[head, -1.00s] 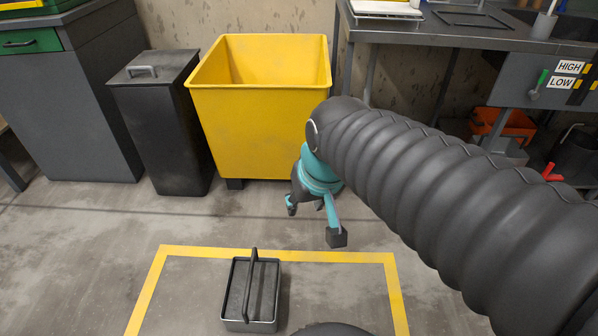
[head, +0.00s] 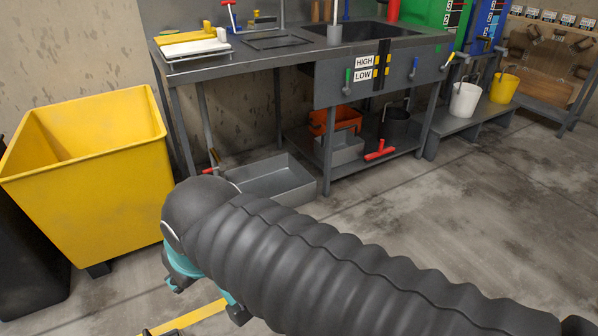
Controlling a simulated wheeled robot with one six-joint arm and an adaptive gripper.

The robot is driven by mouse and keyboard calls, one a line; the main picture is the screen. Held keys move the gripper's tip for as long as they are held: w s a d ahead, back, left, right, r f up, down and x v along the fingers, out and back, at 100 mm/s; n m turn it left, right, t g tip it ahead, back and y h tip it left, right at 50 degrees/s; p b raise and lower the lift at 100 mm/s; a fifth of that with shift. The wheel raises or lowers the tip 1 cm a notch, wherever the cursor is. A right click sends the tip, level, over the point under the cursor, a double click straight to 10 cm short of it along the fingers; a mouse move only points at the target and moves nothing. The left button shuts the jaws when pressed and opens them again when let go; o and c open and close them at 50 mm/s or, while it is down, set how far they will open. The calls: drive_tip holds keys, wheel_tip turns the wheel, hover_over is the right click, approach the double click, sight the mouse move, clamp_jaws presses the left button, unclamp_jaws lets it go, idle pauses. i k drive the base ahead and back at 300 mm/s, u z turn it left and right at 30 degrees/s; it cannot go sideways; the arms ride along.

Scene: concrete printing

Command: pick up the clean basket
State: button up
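No object in view is marked as the clean basket, and I cannot tell which one it is. Under the sink bench, an orange container (head: 343,118) stands behind a grey bin (head: 340,150), with a dark bucket (head: 397,124) to their right. A shallow grey tray (head: 272,183) lies at floor level below the bench's left part. My gripper (head: 205,298) is low at the lower left, partly hidden by my arm. Its teal fingers are spread apart and nothing shows between them. It is well apart from these containers.
A yellow wheeled bin (head: 95,190) stands at the left. The sink bench (head: 290,62) spans the back, with a red-handled tool (head: 380,150) on its lower shelf. White (head: 464,100) and yellow (head: 504,87) buckets stand farther right. The right floor is clear.

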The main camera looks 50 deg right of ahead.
sight(339, 143)
drive_tip(key=z, duration=2.15)
drive_tip(key=i, duration=1)
drive_tip(key=u, duration=0.85)
drive_tip(key=i, duration=0.45)
drive_tip(key=u, duration=0.5)
